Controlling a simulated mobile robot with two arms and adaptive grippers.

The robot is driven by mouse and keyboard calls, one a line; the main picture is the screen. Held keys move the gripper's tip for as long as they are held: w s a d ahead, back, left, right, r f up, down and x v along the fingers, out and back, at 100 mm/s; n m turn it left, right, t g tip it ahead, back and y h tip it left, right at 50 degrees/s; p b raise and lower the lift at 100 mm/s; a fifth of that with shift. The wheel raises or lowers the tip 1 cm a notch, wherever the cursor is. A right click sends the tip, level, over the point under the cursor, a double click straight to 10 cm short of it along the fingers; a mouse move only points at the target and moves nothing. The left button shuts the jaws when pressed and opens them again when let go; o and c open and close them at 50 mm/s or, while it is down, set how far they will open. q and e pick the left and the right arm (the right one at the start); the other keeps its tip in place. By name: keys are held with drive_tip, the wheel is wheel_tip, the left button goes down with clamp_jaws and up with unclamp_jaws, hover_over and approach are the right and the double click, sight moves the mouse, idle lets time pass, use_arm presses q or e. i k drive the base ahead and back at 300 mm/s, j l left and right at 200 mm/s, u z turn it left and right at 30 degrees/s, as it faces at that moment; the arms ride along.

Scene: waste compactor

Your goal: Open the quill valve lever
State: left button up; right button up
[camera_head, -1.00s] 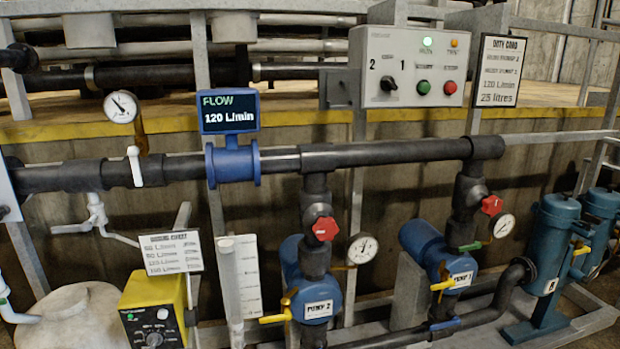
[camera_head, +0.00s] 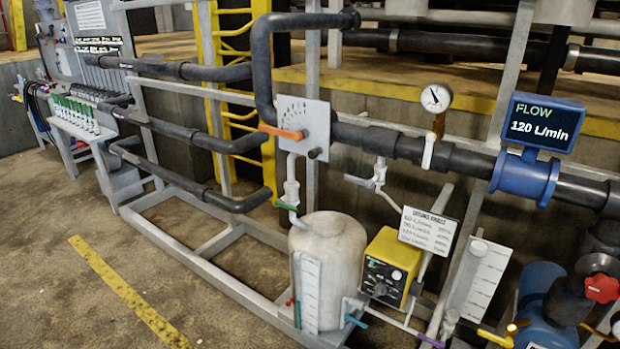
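No lever is labelled as the quill valve lever, so I cannot tell which it is. An orange lever (camera_head: 281,132) lies about level on the plate with a dial scale (camera_head: 307,112). A small green lever (camera_head: 286,205) is on the white pipe above the pale tank (camera_head: 327,262). A teal lever (camera_head: 355,320) and a red one (camera_head: 290,301) are low on the tank. A purple lever (camera_head: 431,341) is at the bottom edge. A white fitting (camera_head: 429,152) crosses the dark main pipe, and a white branch pipe (camera_head: 378,178) is beside it. Neither gripper shows.
A yellow dosing unit (camera_head: 390,265) stands right of the tank, with a chart sign (camera_head: 427,230) above. The flow display (camera_head: 541,123) reads 120 L/min. A grey floor frame (camera_head: 190,255) runs left. The floor with the yellow stripe (camera_head: 128,290) is clear.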

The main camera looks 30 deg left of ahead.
sight(369, 183)
drive_tip(key=u, duration=0.7)
